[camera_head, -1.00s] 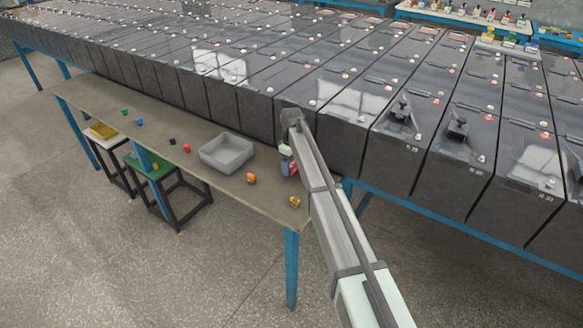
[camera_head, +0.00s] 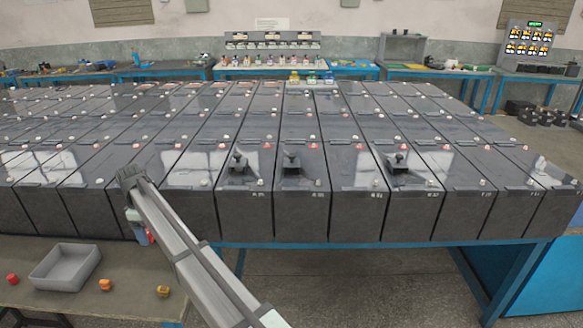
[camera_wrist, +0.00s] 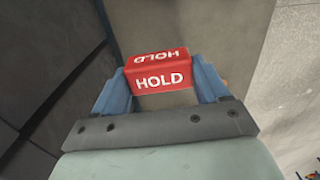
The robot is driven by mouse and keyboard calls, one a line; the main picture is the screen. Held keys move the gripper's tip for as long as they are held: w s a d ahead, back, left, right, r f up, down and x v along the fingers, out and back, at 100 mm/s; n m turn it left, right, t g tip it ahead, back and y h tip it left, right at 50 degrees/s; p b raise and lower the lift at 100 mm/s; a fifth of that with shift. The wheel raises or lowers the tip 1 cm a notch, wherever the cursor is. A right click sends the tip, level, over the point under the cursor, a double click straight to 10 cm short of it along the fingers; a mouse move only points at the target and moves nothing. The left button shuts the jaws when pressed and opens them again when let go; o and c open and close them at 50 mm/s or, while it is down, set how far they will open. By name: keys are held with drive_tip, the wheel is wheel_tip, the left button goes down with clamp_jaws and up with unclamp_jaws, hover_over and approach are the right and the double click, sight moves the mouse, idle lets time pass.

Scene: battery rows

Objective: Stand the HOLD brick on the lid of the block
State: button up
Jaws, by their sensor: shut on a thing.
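The HOLD brick (camera_wrist: 163,78) is red with white lettering on two faces. It sits between the blue fingers of my gripper (camera_wrist: 165,70) in the wrist view, which are shut on it. In the head view my gripper (camera_head: 138,222) hangs at the front wall of the battery rows, above the bench, with a bit of the red brick (camera_head: 150,236) showing. The black battery blocks (camera_head: 290,210) stand in long rows with glossy lids (camera_head: 340,165). Which block the task means cannot be told; the front labels are too small to read surely.
On the bench (camera_head: 130,304) stand a grey tray (camera_head: 50,283), an orange piece (camera_head: 105,285), a yellow piece (camera_head: 163,291) and a red piece (camera_head: 13,279). Black fittings (camera_head: 291,161) stand up from several front lids. Other front lids have clear space.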

drive_tip(key=d+r, duration=0.6)
drive_tip(key=d, duration=0.1)
wheel_tip(320, 180, up, 16)
hover_over(305, 163)
drive_tip(key=shift+d+f, duration=0.1)
drive_tip(key=shift+f, duration=4.75)
drive_tip(key=shift+f, duration=0.2)
drive_tip(key=o, duration=1.1)
drive_tip(key=shift+c, duration=0.2)
drive_tip(key=shift+r, duration=0.1)
